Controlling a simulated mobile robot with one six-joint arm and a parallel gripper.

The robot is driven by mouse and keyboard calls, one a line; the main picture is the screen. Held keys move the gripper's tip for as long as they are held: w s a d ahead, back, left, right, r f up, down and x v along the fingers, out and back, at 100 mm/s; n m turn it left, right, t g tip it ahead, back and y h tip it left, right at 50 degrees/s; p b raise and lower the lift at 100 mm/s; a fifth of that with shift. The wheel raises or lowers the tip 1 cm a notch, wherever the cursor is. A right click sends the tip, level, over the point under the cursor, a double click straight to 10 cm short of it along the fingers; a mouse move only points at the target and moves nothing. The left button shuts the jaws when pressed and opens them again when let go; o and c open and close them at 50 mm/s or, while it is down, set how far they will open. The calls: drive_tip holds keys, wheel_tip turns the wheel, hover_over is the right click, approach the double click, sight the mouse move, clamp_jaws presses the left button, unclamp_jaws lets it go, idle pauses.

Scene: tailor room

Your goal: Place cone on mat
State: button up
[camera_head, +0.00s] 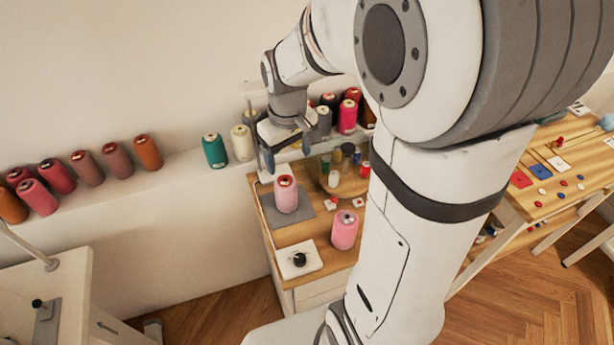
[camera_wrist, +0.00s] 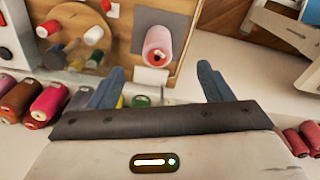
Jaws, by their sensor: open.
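A pink cone of thread (camera_head: 286,195) stands upright on the grey mat (camera_head: 277,221) on the small wooden table. A second pink cone (camera_head: 344,231) stands on the bare wood to the right and nearer, off the mat. My gripper (camera_head: 287,152) is above and behind the cone on the mat, apart from it. In the wrist view my gripper (camera_wrist: 160,70) is open with nothing between its fingers. That view also shows a pink cone (camera_wrist: 157,44) on the grey mat (camera_wrist: 182,24), beyond the fingertips.
A white plate with a black knob (camera_head: 300,259) lies at the table's near edge. Small spools (camera_head: 333,179) stand at its back right. Several coloured cones (camera_head: 87,167) line the wall ledge, some close to my gripper. A work table (camera_head: 545,170) is at right.

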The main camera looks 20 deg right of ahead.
drive_tip(key=s+r+m+t, duration=0.1)
drive_tip(key=s+r, duration=0.1)
drive_tip(key=s, duration=0.4)
drive_tip(key=s+r+m+t, duration=0.1)
drive_tip(key=s+r+m, duration=0.1)
drive_tip(key=s, duration=0.5)
drive_tip(key=shift+v, duration=0.8)
